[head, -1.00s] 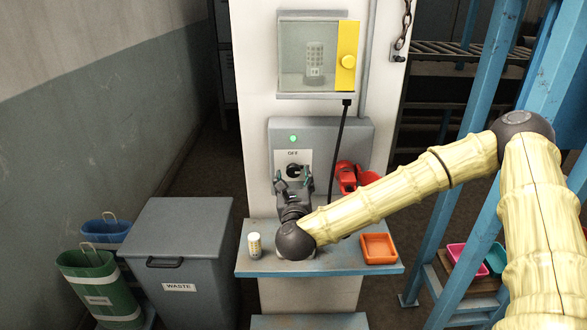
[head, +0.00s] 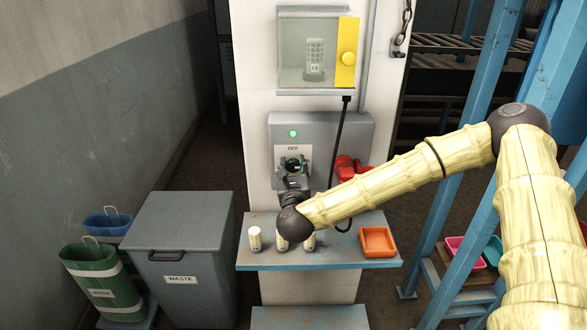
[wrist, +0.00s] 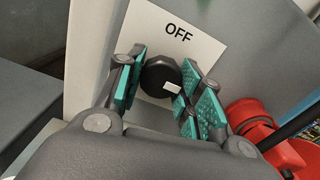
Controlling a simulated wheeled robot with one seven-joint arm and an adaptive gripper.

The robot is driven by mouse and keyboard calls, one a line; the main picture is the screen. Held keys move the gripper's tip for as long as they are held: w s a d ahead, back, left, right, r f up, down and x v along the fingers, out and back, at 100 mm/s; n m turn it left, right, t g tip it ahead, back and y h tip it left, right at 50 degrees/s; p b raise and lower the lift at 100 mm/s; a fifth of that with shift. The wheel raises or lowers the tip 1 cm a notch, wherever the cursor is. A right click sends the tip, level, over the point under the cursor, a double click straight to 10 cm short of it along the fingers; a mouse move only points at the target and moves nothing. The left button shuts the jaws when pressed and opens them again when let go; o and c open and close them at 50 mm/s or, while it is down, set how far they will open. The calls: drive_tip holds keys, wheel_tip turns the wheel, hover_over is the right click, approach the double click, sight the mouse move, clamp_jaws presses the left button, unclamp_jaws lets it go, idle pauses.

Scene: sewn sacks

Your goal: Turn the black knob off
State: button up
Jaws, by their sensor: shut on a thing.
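The black knob (wrist: 158,72) sits on a white plate marked OFF (wrist: 205,45) in the wrist view. Its white mark lies at the knob's lower right, on the side away from the word OFF. My gripper (wrist: 163,84) is shut on the knob, with a teal-padded finger on each side. In the head view my gripper (head: 293,167) reaches up to the plate (head: 280,153) on the grey wall box (head: 345,135) and hides most of the knob. A green lamp (head: 293,134) is lit above the plate.
Below is a blue shelf (head: 335,257) with several small canisters (head: 255,239) and an orange tray (head: 377,241). A red plug (head: 345,166) and a black cable (head: 341,130) are right of the plate. A yellow-edged cabinet (head: 346,60) hangs above.

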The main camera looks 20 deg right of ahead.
drive_tip(key=shift+f+n+b, duration=0.1)
drive_tip(key=shift+n+b, duration=0.3)
drive_tip(key=shift+b, duration=0.05)
drive_tip(key=shift+n+b, duration=0.6)
drive_tip(key=n+b, duration=0.2)
drive_tip(key=shift+n, duration=0.3)
drive_tip(key=n+b, duration=0.2)
drive_tip(key=n, duration=0.2)
drive_tip(key=n+b, duration=0.1)
drive_tip(key=n, duration=0.4)
drive_tip(key=shift+r+b, duration=0.2)
drive_tip(key=shift+b, duration=0.1)
drive_tip(key=n, duration=0.4)
drive_tip(key=shift+b, duration=0.35)
drive_tip(key=shift+d+n, duration=0.1)
drive_tip(key=shift+n, duration=0.2)
drive_tip(key=o, duration=1)
drive_tip(key=shift+o, duration=0.2)
drive_tip(key=shift+s, duration=0.1)
